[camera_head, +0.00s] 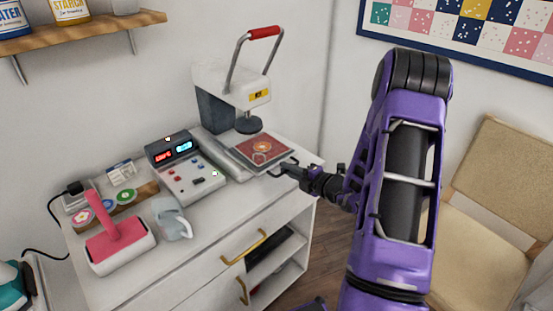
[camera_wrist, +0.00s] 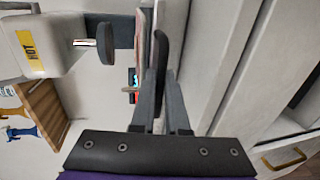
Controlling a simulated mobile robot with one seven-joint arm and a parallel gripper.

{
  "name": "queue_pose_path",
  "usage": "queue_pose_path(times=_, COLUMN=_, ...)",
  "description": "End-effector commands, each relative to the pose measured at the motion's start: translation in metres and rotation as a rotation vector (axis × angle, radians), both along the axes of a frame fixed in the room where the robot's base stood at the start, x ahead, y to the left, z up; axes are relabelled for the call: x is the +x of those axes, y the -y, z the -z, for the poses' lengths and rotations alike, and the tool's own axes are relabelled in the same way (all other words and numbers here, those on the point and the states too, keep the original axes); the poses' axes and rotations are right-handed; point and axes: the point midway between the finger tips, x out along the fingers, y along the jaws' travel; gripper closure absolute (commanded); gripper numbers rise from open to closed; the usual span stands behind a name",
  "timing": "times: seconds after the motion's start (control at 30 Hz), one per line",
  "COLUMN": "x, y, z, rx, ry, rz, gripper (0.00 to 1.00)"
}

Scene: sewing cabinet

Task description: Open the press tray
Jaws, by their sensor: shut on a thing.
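The heat press (camera_head: 222,88) is white with a red-gripped lever (camera_head: 264,33) that is raised. Its round pressing head (camera_head: 248,125) hangs above the rear of the press tray (camera_head: 240,158). The tray sticks out toward the cabinet's right front and carries a red square with a round motif (camera_head: 263,148). My gripper (camera_head: 286,168) is at the tray's front edge, shut on its dark handle. In the wrist view, the fingers of my gripper (camera_wrist: 162,85) stand close together around the dark handle (camera_wrist: 161,55), and the tray edge shows beside them. The exact finger contact is partly hidden.
A control box (camera_head: 186,172) with red and blue displays stands left of the press. A pink-handled tool (camera_head: 118,240), a grey-blue cup-like item (camera_head: 172,219) and round patches (camera_head: 104,205) are further left. A chair (camera_head: 500,200) is at right. Drawers with brass handles (camera_head: 257,246) lie below.

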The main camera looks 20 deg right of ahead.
Motion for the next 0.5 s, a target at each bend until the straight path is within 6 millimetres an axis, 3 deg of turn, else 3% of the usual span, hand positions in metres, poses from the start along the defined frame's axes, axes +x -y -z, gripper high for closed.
queue_pose_path(times=0.03, x=-0.016, y=0.010, z=-0.003, rx=0.002, ry=-0.005, rz=0.010, gripper=1.00)
queue_pose_path(times=0.2, x=-0.055, y=0.025, z=-0.002, rx=0.002, ry=-0.003, rz=0.008, gripper=1.00)
queue_pose_path(times=0.33, x=-0.070, y=0.031, z=-0.002, rx=0.000, ry=0.000, rz=0.007, gripper=1.00)
queue_pose_path(times=0.5, x=-0.074, y=0.031, z=-0.001, rx=0.001, ry=0.001, rz=0.004, gripper=1.00)
